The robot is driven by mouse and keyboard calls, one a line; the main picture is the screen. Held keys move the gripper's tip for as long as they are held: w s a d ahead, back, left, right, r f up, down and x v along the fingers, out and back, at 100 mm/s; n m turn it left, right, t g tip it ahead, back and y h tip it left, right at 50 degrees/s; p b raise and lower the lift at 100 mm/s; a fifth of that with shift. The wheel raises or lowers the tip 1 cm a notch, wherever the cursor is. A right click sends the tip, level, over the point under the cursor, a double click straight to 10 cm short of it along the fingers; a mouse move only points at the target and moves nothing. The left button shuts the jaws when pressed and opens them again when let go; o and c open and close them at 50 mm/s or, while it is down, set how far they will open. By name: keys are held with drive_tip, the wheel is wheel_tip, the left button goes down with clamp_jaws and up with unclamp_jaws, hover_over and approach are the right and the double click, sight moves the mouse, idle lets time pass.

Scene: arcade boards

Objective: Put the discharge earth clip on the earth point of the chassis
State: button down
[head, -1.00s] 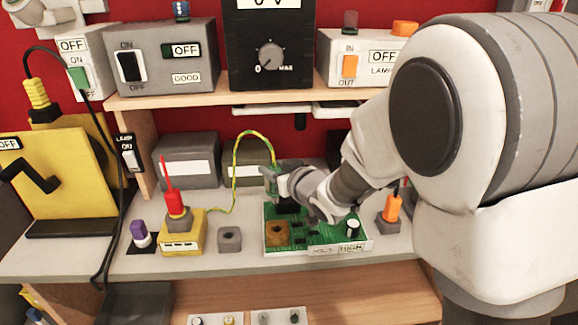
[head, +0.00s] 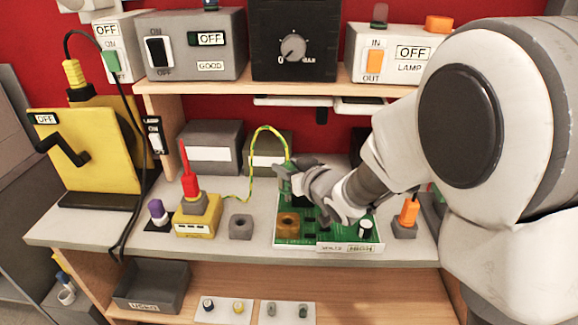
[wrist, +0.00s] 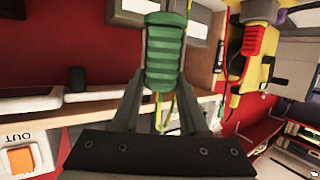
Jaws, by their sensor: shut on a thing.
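The green ribbed discharge earth clip (wrist: 163,55) fills the upper middle of the wrist view, with a yellow-green wire on it. My gripper (head: 290,176) is shut on the clip, above the back left part of a green circuit board (head: 312,238). In the head view the clip is mostly hidden by my gripper. The wire (head: 262,128) arches left and down toward a yellow box (head: 198,218). A brown block with a hole (head: 288,224) sits on the board's left; a grey block with a hole (head: 241,227) stands left of the board. Which is the earth point, I cannot tell.
A red probe (head: 189,175) stands upright on the yellow box. A purple-capped part (head: 158,212) is to its left, an orange-capped one (head: 408,212) right of the board. The shelf (head: 300,87) overhangs behind. A black cable (head: 126,205) hangs at left.

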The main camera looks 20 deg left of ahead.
sight(289, 200)
wheel_tip(289, 200, down, 6)
drive_tip(key=b, duration=0.6)
drive_tip(key=shift+f+b, duration=2.15)
drive_tip(key=shift+b, duration=0.45)
idle(1.7)
drive_tip(key=shift+c, duration=1.8)
unclamp_jaws()
drive_tip(key=shift+d, duration=0.1)
drive_tip(key=b+v, duration=0.2)
drive_tip(key=v, duration=1.5)
